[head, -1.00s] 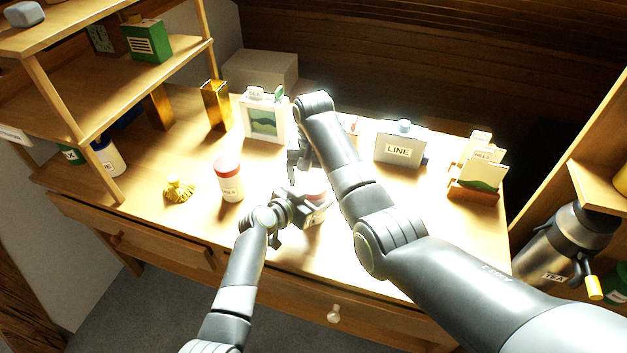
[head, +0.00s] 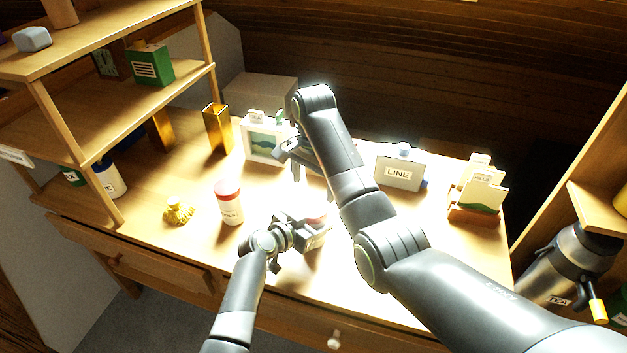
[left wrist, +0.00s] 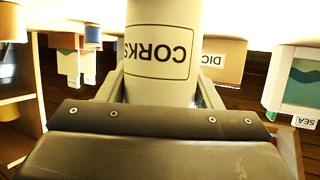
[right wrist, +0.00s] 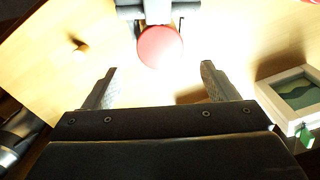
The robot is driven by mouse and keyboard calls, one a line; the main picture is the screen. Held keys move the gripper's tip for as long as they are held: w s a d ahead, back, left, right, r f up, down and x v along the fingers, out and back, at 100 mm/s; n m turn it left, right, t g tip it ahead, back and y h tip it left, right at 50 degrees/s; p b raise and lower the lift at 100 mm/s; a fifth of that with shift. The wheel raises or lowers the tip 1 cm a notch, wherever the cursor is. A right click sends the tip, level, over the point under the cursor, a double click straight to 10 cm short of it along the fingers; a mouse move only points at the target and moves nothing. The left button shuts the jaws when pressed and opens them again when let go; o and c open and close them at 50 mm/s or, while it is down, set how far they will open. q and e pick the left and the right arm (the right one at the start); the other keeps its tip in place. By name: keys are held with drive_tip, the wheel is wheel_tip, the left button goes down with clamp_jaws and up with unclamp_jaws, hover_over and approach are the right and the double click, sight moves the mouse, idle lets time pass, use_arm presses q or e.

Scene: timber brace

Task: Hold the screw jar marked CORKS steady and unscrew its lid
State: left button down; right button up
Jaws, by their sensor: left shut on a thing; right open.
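The jar marked CORKS (left wrist: 165,50) stands between the fingers of my left gripper (head: 312,228), which is shut on its body. Its label reads upside down in the left wrist view. The jar's red lid (right wrist: 160,47) is on the jar; in the head view my arms partly hide the jar. My right gripper (head: 290,165) is open and empty, above and behind the jar. In the right wrist view the lid lies beyond the open fingertips (right wrist: 158,70), apart from them.
Another red-lidded jar (head: 229,203) and a yellow knobbly object (head: 179,211) stand left of my left gripper. A picture frame (head: 258,145) and a gold vase (head: 217,129) stand behind. A LINE box (head: 399,173) and a card holder (head: 474,214) stand to the right.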

sight(314, 207)
drive_tip(key=shift+f, duration=3.9)
drive_tip(key=shift+c, duration=0.3)
drive_tip(key=c, duration=0.9)
drive_tip(key=n, duration=0.6)
drive_tip(key=shift+n, duration=0.3)
drive_tip(key=shift+c, duration=0.2)
drive_tip(key=o, duration=1.1)
drive_tip(key=shift+r, duration=0.1)
